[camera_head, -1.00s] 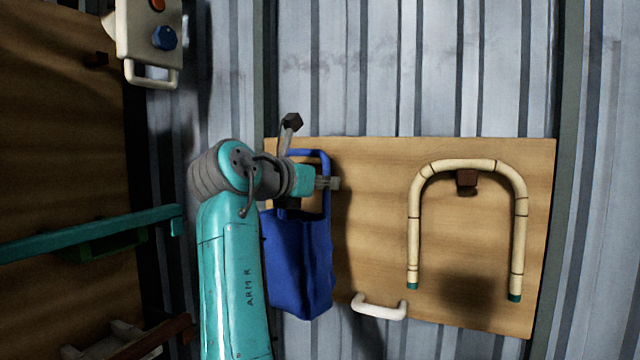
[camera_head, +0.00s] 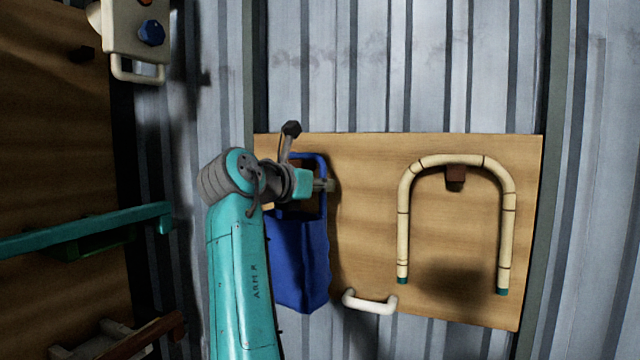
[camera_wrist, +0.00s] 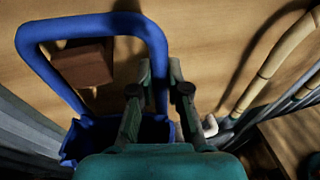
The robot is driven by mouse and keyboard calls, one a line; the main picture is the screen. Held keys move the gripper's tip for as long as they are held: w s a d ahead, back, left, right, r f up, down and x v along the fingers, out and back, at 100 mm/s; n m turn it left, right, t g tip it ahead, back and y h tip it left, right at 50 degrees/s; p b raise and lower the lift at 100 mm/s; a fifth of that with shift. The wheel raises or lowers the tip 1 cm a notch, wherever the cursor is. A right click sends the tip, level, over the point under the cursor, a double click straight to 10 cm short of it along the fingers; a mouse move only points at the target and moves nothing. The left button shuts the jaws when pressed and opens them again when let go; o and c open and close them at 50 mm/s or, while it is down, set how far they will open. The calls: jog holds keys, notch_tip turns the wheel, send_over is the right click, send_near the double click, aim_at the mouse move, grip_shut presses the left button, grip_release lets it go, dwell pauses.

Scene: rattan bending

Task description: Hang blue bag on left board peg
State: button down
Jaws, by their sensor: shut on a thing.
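The blue bag (camera_head: 298,262) hangs upright in front of the left part of the wooden board (camera_head: 375,225). My gripper (camera_head: 326,186) is shut on the right side of its handle. In the wrist view the blue handle (camera_wrist: 92,24) forms a loop, with the fingers (camera_wrist: 160,92) at its right side. A brown block-like peg (camera_wrist: 82,64) shows inside this loop. I cannot tell whether the peg passes through the loop or stays behind it. In the head view my arm mostly hides that peg.
A cream U-shaped rattan piece (camera_head: 455,162) hangs on the right board peg (camera_head: 455,177). A white handle (camera_head: 369,302) is at the board's lower edge. A control box (camera_head: 135,35) is at the upper left. A teal rail (camera_head: 85,230) runs along the left.

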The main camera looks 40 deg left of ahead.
dwell(0.3)
jog(key=c, duration=1.1)
grip_release()
jog(key=shift+s, duration=0.1)
jog(key=s, duration=0.4)
jog(key=s+r, duration=0.1)
jog(key=s, duration=0.2)
jog(key=s+r, duration=0.1)
jog(key=s, duration=0.3)
jog(key=shift+s+d, duration=0.15)
jog(key=shift+s, duration=0.2)
